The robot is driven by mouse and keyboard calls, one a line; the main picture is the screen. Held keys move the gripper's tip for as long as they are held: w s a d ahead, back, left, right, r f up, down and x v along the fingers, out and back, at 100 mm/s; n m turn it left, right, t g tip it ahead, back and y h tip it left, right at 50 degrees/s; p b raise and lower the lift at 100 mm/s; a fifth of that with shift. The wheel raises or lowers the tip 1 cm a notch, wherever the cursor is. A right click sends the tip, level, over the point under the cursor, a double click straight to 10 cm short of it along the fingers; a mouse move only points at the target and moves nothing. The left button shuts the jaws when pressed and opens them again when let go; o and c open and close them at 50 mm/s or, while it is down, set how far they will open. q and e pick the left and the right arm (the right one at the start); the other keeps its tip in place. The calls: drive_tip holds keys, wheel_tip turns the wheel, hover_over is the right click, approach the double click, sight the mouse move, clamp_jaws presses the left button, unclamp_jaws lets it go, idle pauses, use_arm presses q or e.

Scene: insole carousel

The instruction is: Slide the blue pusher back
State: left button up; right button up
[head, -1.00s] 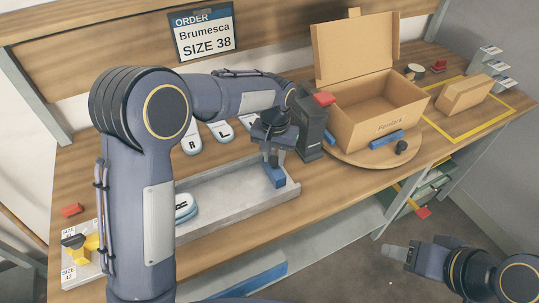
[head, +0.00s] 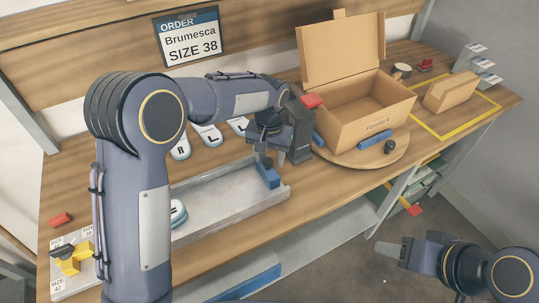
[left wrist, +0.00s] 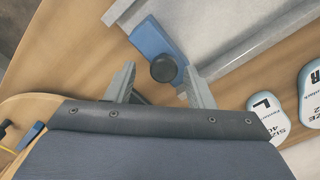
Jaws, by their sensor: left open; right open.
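The blue pusher (head: 268,174) is at the right end of the grey tray (head: 225,205) in the head view. In the left wrist view it is a blue bar (left wrist: 150,38) with a round black knob (left wrist: 163,68). My left gripper (head: 264,158) is over the pusher. In the left wrist view its open fingers (left wrist: 160,76) are on either side of the knob, with gaps showing. The head view mostly hides the knob behind the fingers. My right gripper (head: 385,248) is open and empty, away from the bench at the lower right.
An open cardboard box (head: 375,108) stands on a round wooden turntable (head: 345,158) with a black knob (head: 390,146). Insoles marked R (head: 181,149) and L lie behind the tray. One insole (head: 178,212) lies in the tray, partly hidden by my arm. A yellow part (head: 72,258) is at left.

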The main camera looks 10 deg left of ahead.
sight(270, 160)
use_arm(q)
wheel_tip(270, 160, up, 7)
drive_tip(key=shift+r+b, duration=0.2)
drive_tip(key=shift+b, duration=0.1)
drive_tip(key=shift+r, duration=0.25)
drive_tip(key=s+a+r+n+t+h, duration=0.25)
drive_tip(key=s+a+r, duration=0.25)
drive_tip(key=s+a, duration=0.7)
drive_tip(key=s+a+f+t, duration=0.1)
drive_tip(key=s+f, duration=0.1)
drive_tip(key=s, duration=0.6)
drive_tip(key=s+a+f+n+t+h, duration=0.1)
drive_tip(key=s+a+f+t, duration=0.1)
drive_tip(key=s, duration=0.6)
drive_tip(key=shift+f, duration=0.35)
idle(0.5)
